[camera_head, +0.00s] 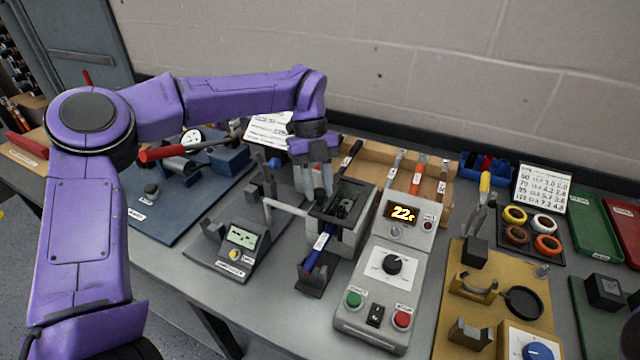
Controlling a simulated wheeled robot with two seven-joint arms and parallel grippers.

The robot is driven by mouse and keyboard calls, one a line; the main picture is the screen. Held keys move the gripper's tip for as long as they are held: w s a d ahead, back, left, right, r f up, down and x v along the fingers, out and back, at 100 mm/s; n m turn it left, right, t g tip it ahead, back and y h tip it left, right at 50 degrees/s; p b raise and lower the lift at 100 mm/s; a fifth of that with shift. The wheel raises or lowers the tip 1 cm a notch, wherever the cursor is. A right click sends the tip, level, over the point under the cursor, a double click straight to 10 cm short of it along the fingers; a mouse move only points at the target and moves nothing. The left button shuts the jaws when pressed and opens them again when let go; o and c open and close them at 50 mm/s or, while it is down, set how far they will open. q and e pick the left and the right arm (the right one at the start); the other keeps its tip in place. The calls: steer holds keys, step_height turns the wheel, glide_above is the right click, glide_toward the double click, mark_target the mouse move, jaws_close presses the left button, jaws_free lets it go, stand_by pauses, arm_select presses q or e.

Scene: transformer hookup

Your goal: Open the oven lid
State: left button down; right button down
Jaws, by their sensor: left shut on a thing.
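The small grey oven (348,238) stands mid-table, just left of its control box (385,270), whose display reads about 22. Its dark top (352,200) carries a black part; I cannot tell clearly how far the lid is raised. My left gripper (319,192) points down from above at the oven's rear left edge. Its pale fingers are shut on what looks like part of the oven lid, and the fingertips partly hide the contact.
A grey meter (240,245) stands left of the oven, and a blue-handled tool (320,250) leans in a stand in front. Wooden tool rack (430,180) stands behind. A yellow fixture board (500,300) is at right. My purple left arm passes over the blue board (150,215).

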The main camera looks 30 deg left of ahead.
arm_select(q)
steer(key=a+p, duration=0.3)
steer(key=a, duration=0.6)
steer(key=shift+s+a, duration=0.15)
steer(key=shift+s, duration=0.1)
steer(key=c, duration=0.8)
jaws_free()
steer(key=v, duration=1)
steer(key=shift+r, duration=0.3)
steer(key=shift+w, duration=0.1)
